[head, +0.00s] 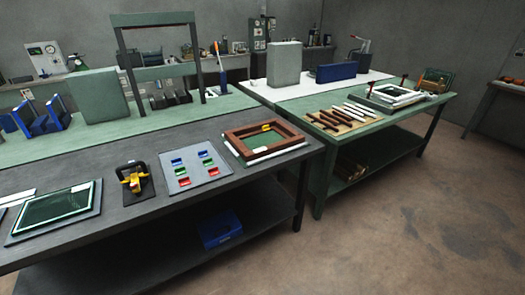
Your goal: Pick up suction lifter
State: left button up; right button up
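What looks like the suction lifter, a black device with a yellow part (135,179), stands on a small dark base on the dark grey workbench (110,222) in the head view. It sits between a dark green glass-like panel (58,208) on its left and a grey board (188,184) with small coloured pieces on its right. Nothing is touching it from above. Neither of my grippers is in view.
A brown wooden frame (262,152) lies at the bench's right end. Behind stand a tall dark frame (119,60) and a grey-green block (97,97). A blue box (220,228) is on the lower shelf. Floor (410,230) to the right is clear.

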aim_at(142, 179)
jog(key=i+j+u, duration=0.1)
jog(key=j+u, duration=0.3)
jog(key=i+j+u, duration=0.2)
jog(key=j+u, duration=0.15)
jog(key=j, duration=0.2)
jog(key=i+j+u, duration=0.25)
jog(key=j+u, duration=0.15)
jog(key=i+j+u, duration=0.35)
jog(key=k, duration=0.1)
